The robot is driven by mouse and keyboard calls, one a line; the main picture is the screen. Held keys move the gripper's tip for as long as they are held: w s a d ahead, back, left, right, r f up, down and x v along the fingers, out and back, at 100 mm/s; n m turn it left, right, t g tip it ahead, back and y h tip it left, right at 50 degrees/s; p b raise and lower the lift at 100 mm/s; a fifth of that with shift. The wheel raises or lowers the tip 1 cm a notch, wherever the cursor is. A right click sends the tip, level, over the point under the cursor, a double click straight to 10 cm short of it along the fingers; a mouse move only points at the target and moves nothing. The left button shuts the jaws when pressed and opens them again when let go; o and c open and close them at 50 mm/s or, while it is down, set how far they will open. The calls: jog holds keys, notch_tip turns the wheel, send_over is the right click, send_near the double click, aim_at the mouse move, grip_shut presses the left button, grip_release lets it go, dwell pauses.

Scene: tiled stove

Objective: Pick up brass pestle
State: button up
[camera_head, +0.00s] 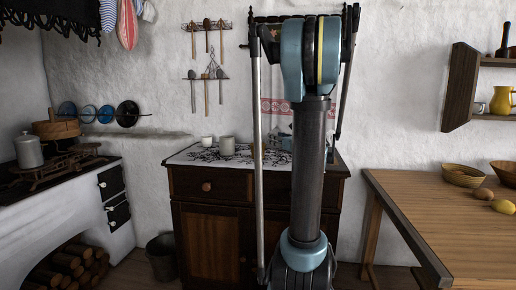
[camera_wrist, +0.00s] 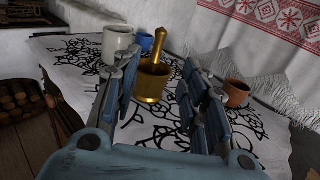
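The brass pestle (camera_wrist: 158,43) stands tilted in the brass mortar (camera_wrist: 151,86), its handle rising above the rim, in the wrist view. The mortar stands on a white cloth with black line patterns (camera_wrist: 75,72). My gripper (camera_wrist: 160,68) is open. Its blue-padded fingers appear on either side of the mortar and pestle, with nothing seen held between them. The pestle's lower end is hidden inside the mortar.
A grey mug (camera_wrist: 117,38) and a blue cup (camera_wrist: 146,44) stand left of the pestle; a terracotta cup (camera_wrist: 237,92) stands right, close to the right finger. A fringed white-and-red cloth (camera_wrist: 265,35) hangs behind. The cabinet (camera_head: 213,235) stands between the stove (camera_head: 75,215) and a wooden table (camera_head: 450,235).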

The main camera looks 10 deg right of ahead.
aim_at(258, 133)
jog(key=x, duration=1.7)
grip_shut()
